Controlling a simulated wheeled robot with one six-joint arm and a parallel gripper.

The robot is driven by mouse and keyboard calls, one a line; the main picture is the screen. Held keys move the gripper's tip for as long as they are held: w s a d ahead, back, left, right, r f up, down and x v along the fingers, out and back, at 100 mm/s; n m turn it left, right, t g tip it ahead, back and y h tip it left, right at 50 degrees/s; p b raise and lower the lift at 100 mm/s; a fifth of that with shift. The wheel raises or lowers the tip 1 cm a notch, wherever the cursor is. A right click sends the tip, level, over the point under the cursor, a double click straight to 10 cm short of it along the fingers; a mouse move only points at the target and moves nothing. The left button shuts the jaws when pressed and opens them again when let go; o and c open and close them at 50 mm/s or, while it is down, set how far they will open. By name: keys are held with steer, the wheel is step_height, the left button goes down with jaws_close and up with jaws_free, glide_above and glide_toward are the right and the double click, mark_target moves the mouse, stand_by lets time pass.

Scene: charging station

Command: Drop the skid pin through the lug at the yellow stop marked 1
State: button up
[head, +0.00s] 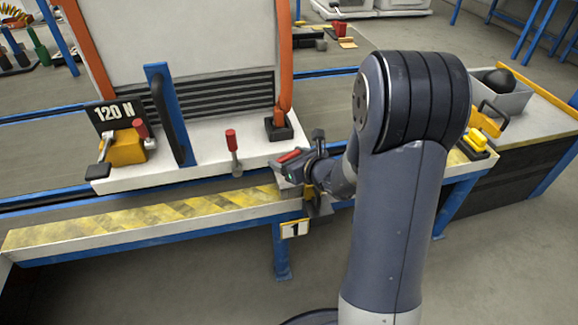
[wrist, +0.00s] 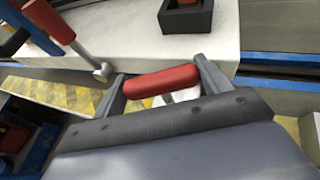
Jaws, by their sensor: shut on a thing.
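My gripper (head: 291,165) is over the front right edge of the white skid (head: 205,150) in the head view. In the wrist view my gripper (wrist: 161,82) is shut on the red grip of the skid pin (wrist: 150,84). A pale metal part shows below the grip; the rest of the pin is hidden by my gripper. The red grip also shows in the head view (head: 289,156). The plate marked 1 (head: 294,229) hangs at the rail's front, below my gripper. The stop behind it is partly covered by my gripper, and I cannot make out its lug.
A red-handled lever (head: 232,140) stands on the skid, left of my gripper. An orange post (head: 283,70) rises in a black socket close behind. A yellow-striped rail (head: 150,217) runs along the front. A grey bin (head: 500,92) stands at the right.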

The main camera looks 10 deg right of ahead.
steer(key=shift+f, duration=0.45)
steer(key=shift+f, duration=0.15)
steer(key=o, duration=1)
